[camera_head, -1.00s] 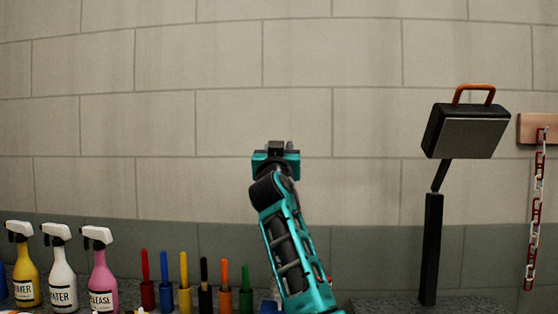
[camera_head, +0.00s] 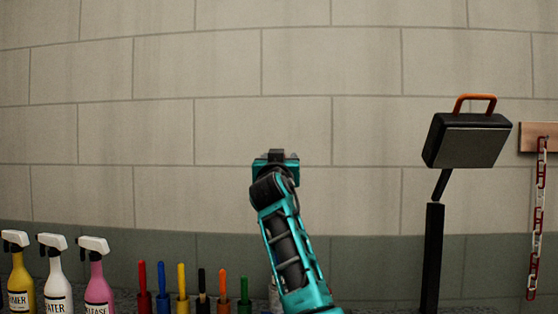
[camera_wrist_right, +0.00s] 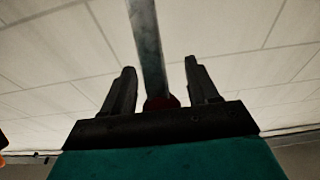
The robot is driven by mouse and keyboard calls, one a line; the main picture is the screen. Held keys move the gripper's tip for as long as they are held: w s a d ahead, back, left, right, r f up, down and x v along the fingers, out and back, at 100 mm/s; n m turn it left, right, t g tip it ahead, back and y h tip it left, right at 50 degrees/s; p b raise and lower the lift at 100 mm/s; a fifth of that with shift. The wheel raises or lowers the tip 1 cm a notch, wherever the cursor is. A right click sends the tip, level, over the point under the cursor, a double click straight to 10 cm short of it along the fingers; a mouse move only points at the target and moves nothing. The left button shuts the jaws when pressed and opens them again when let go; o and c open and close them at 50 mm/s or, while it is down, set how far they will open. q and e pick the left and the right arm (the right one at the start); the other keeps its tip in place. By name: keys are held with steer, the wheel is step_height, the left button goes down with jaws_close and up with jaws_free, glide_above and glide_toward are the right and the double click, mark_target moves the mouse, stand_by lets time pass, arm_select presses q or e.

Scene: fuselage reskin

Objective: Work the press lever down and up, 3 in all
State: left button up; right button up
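My right arm rises in the middle of the head view, and its teal and black gripper (camera_head: 276,157) is at the top in front of the wall. In the right wrist view the two dark fingers of my right gripper (camera_wrist_right: 160,88) stand apart. Between them is a grey metal bar (camera_wrist_right: 149,45) with a dark red knob (camera_wrist_right: 161,103) at its near end, which looks like the press lever. A gap shows on each side of the bar. The press body and the lever do not show in the head view. My left gripper is not in view.
Spray bottles (camera_head: 98,280) and several coloured handles in holders (camera_head: 183,285) stand at lower left. A black panel with an orange handle (camera_head: 468,140) stands on a post at right. A red and white chain (camera_head: 537,215) hangs from a wooden wall block (camera_head: 540,137).

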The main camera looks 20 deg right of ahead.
steer(key=shift+s+a+r, duration=0.1)
steer(key=shift+s+r, duration=0.05)
steer(key=shift+r, duration=0.1)
steer(key=shift+s+a+f, duration=0.2)
steer(key=shift+s+a, duration=0.1)
steer(key=shift+s, duration=0.2)
steer(key=b+v, duration=0.3)
steer(key=v, duration=0.8)
steer(key=shift+s, duration=0.3)
steer(key=shift+o, duration=0.2)
steer(key=shift+f, duration=0.1)
